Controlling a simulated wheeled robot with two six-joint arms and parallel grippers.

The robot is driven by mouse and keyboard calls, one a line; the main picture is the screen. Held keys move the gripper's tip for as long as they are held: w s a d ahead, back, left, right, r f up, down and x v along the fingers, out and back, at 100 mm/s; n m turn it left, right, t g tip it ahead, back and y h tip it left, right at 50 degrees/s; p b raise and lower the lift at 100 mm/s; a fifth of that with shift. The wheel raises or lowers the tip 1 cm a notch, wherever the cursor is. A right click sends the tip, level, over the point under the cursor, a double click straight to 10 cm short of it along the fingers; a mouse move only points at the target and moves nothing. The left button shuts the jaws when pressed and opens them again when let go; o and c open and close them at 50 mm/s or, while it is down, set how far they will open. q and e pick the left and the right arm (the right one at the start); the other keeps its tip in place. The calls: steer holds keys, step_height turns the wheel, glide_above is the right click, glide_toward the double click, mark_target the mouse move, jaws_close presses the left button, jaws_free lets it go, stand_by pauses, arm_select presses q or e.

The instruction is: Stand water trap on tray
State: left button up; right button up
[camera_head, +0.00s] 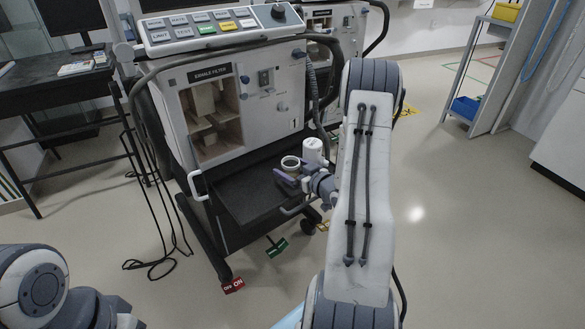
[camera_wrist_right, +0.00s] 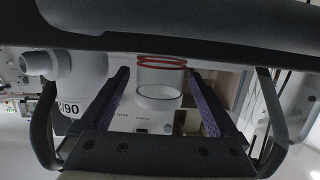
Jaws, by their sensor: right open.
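The water trap appears to be the clear cup with red rings (camera_wrist_right: 161,78) in the right wrist view, lying between my right fingers with a gap on each side. In the head view a pale ring-shaped rim (camera_head: 290,162) shows over the dark tray (camera_head: 237,194) on the front of the ventilator cart. My right gripper (camera_head: 287,180) is open beside that rim, low over the tray's right side. Its purple fingers also show in the right wrist view (camera_wrist_right: 160,92). I cannot tell whether the cup touches the tray. My left gripper is out of view; only arm parts show.
A white cylinder (camera_head: 313,150) stands close by my right gripper. The ventilator (camera_head: 265,95) rises behind the tray, with an open compartment marked exhale filter (camera_head: 210,118). A dark side table (camera_head: 62,100) and hanging cables (camera_head: 152,215) are at left. The tray's left part is bare.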

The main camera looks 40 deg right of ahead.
steer(key=shift+r, duration=0.25)
steer(key=p+v, duration=0.2)
steer(key=v, duration=1)
steer(key=shift+d, duration=0.1)
